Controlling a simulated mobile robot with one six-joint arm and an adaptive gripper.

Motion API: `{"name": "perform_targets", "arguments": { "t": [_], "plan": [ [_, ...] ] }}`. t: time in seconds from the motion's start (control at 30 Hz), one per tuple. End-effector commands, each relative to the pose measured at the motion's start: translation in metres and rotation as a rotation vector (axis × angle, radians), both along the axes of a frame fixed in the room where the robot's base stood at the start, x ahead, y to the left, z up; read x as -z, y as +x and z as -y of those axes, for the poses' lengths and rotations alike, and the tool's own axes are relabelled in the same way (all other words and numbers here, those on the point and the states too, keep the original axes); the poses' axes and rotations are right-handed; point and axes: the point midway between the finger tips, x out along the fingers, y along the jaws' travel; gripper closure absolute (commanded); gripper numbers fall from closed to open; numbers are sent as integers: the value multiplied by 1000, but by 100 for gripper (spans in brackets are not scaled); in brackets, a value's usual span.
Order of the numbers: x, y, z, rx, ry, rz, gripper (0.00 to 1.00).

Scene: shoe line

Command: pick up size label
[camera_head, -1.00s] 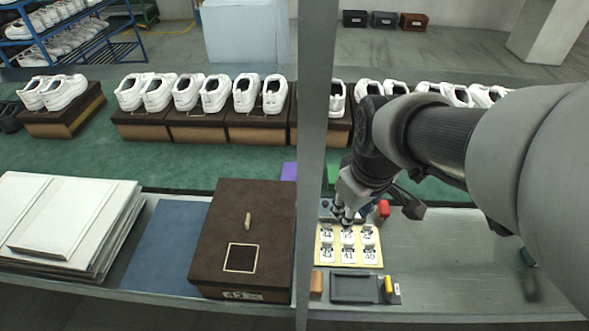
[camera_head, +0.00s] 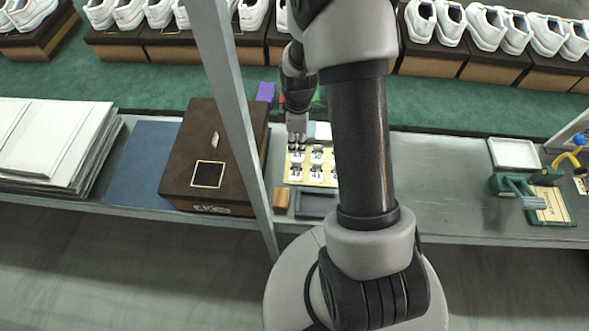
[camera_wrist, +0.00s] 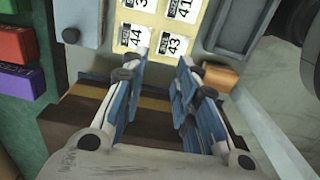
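The size labels lie in rows on a pale yellow sheet (camera_head: 293,177). In the wrist view the sheet (camera_wrist: 154,21) shows white labels with black numbers, among them a 44 label (camera_wrist: 133,38), a 43 label (camera_wrist: 174,45) and a partly visible 41 label (camera_wrist: 181,8). My gripper (camera_wrist: 162,58) is open, its blue-padded fingers apart with nothing seen between them. Its tips are close to the 44 and 43 labels; I cannot tell whether they touch. In the head view my gripper (camera_head: 297,146) is over the sheet's upper left, and my arm hides its right side.
A brown shoe box (camera_head: 200,140) with a framed square on its lid stands left of the sheet. A dark tray (camera_head: 316,204) and an orange-brown block (camera_head: 281,197) lie in front. A grey post (camera_head: 232,90) rises beside the box. The bench right of my arm has clear room.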

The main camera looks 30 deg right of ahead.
Motion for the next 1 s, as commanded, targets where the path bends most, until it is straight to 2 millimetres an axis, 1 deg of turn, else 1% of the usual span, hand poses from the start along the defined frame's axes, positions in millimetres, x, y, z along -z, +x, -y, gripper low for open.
{"name": "perform_targets", "arguments": {
  "t": [0.03, 0.1, 0.23, 0.33, 0.57, 0.83, 0.9, 1.0],
  "plan": [
    [16, -1, 0, 1, 1, -3, 72],
    [31, -1, 0, 1, 1, -3, 72],
    [53, -1, 0, 1, 1, -1, 72],
    [63, -1, 0, 1, 1, -1, 72],
    [73, -1, 2, 2, -1, 1, 72],
    [113, -4, 6, 2, 1, -1, 72],
    [118, -4, 6, 1, 0, 0, 72],
    [119, -4, 6, 1, -1, 1, 72]
  ]
}}
